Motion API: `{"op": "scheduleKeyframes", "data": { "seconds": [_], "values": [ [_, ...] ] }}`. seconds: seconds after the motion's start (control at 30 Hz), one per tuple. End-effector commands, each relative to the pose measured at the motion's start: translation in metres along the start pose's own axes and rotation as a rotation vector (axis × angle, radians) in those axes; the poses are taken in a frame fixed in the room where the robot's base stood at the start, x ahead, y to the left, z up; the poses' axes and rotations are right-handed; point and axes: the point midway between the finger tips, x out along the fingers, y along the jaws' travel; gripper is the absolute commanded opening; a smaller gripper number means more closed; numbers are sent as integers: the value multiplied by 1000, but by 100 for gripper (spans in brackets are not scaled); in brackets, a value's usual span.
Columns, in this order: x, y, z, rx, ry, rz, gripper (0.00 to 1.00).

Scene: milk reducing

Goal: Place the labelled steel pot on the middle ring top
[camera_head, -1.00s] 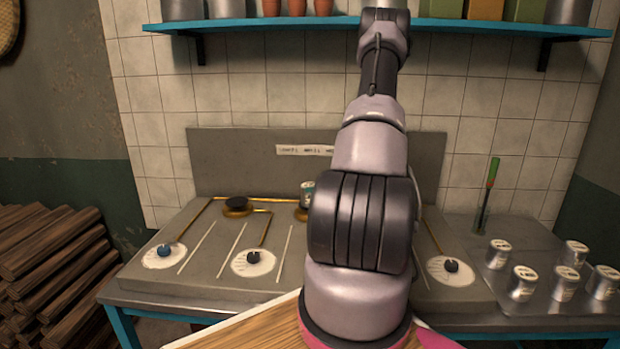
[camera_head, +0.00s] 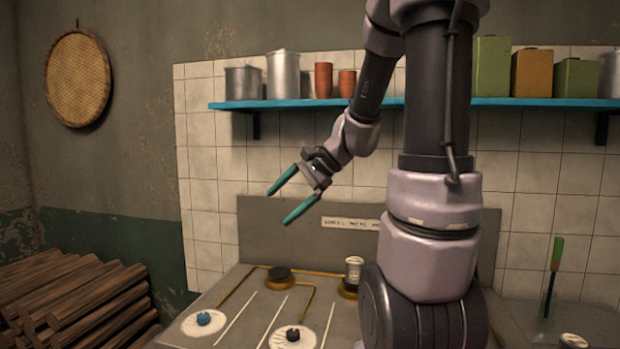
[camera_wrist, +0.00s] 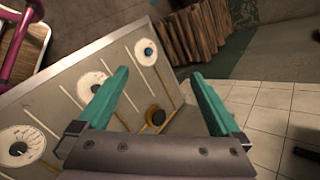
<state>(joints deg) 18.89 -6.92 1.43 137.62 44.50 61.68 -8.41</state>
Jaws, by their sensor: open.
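The small labelled steel pot (camera_head: 354,268) stands upright on the middle ring (camera_head: 348,291) of the stove in the head view, close to the left of my arm, and appears to rest on the ring top. The left ring (camera_head: 280,274) is bare; it also shows in the wrist view (camera_wrist: 156,116). My gripper (camera_head: 278,208) is open and empty, in the air above and left of the pot, clear of it. The wrist view shows nothing between its teal fingers (camera_wrist: 159,73), and the pot does not show there. My arm hides the stove's right side.
A blue shelf (camera_head: 290,104) with pots and tins runs along the wall above. A green-handled tool (camera_head: 553,265) stands at the right, with another steel pot (camera_head: 572,341) at the lower edge. Firewood (camera_head: 80,305) is stacked left. Knobs (camera_head: 204,319) line the stove front.

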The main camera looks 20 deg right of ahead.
Motion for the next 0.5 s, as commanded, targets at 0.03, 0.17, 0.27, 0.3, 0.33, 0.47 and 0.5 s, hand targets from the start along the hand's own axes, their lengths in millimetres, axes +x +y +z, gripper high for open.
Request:
{"op": "scheduleKeyframes", "data": {
  "seconds": [0.03, 0.17, 0.27, 0.3, 0.33, 0.47, 0.5],
  "values": [
    [-8, 4, 17, -89, 23, 29, 100],
    [-28, 20, 46, -307, 96, 112, 100],
    [-46, 32, 64, -469, 164, 162, 100],
    [-54, 37, 69, -534, 194, 178, 100],
    [-60, 40, 73, -581, 216, 190, 100],
    [-84, 50, 84, -759, 311, 225, 100],
    [-90, 52, 87, -801, 337, 232, 100]
  ]
}}
